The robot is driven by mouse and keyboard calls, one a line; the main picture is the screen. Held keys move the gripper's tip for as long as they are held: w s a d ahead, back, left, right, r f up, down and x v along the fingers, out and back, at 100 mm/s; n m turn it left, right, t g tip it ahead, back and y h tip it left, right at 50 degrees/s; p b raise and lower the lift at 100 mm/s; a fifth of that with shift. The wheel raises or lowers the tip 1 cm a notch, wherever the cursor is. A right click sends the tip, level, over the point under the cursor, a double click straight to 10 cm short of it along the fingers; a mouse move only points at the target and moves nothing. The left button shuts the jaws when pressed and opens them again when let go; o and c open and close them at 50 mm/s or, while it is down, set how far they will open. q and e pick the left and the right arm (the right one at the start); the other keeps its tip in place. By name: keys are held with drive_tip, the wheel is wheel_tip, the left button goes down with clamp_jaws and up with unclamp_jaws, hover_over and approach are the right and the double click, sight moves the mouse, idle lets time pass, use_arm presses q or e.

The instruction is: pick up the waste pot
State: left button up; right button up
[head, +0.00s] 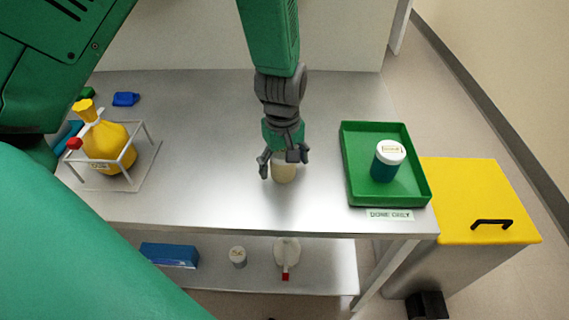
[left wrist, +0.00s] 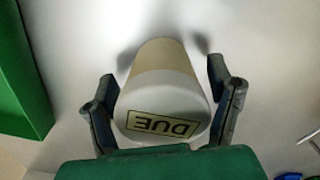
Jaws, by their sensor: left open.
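A pot with a beige body and a white lid (head: 284,173) stands on the steel bench below my left gripper (head: 283,160), partly hidden by it. In the left wrist view the same pot (left wrist: 163,97) shows a lid label reading "DUE", upside down. My left gripper (left wrist: 160,88) is open, with one finger on each side of the pot. Gaps show beside the pot's body; I cannot tell whether the fingers touch the lid. A second pot (head: 387,162), teal with a white lid, stands in the green tray (head: 356,188). My right gripper is not in view.
The tray's label (head: 390,214) reads "DONE ONLY". A yellow-lidded bin (head: 460,190) stands right of the bench. A yellow flask (head: 107,140) sits in a white frame at the left. The lower shelf (head: 325,270) holds a blue box (head: 170,255) and a small pot (head: 237,257).

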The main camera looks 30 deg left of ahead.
use_arm(q)
drive_tip(key=shift+a+f, duration=0.1)
drive_tip(key=c, duration=1.3)
